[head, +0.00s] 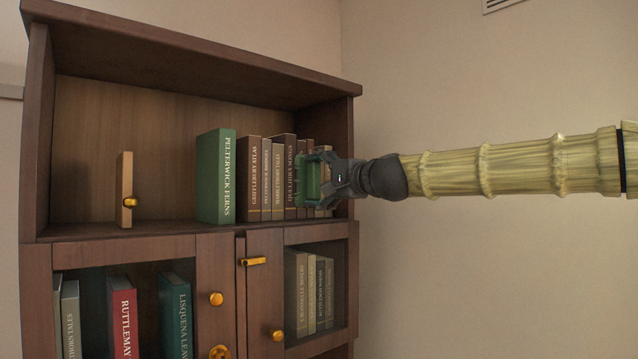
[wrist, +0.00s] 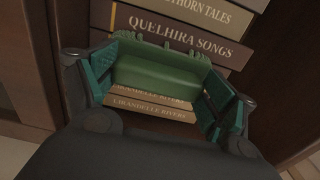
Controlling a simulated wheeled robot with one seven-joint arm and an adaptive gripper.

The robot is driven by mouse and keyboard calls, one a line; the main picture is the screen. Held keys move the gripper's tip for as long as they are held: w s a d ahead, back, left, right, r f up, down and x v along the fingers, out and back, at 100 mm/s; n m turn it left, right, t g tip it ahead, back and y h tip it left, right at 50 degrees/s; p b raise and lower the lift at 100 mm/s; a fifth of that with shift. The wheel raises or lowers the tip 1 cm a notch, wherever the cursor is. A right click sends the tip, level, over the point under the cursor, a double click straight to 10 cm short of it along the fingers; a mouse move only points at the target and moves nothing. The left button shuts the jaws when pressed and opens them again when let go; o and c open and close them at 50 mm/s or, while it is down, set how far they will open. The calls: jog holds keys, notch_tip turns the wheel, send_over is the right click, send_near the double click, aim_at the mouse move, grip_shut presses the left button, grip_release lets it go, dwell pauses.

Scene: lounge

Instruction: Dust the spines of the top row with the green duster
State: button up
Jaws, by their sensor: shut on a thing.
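The green duster (wrist: 158,72) is held between the two fingers of my gripper (head: 312,178). In the wrist view my gripper (wrist: 165,85) is shut on it, with a teal pad on each side. The duster is in front of the brown spines at the right end of the top row (head: 264,180). In the wrist view it lies just below the "Quelhira Songs" spine (wrist: 180,36) and covers part of the spines beyond it. I cannot tell whether it touches them. The large green book "Pelterwick Ferns" (head: 216,176) stands at the left end of this row.
A wooden bookend with a brass knob (head: 125,190) stands at the left of the top shelf, with bare shelf between it and the books. The bookcase's right side panel (head: 352,150) is close to my gripper. Lower compartments hold more books (head: 310,290), beside wooden doors (head: 265,290).

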jog(key=shift+s+a+b, duration=0.2)
jog(key=shift+s+a, duration=0.5)
jog(key=shift+a, duration=0.25)
jog(key=shift+s+a+b, duration=0.25)
jog(key=shift+s+a, duration=0.4)
jog(key=shift+a, duration=0.3)
jog(key=shift+s+a+b, duration=0.2)
jog(key=shift+s+a, duration=0.5)
jog(key=shift+a, duration=0.25)
jog(key=v, duration=0.6)
jog(key=shift+b, duration=0.35)
jog(key=shift+d, duration=0.1)
jog(key=v, duration=0.3)
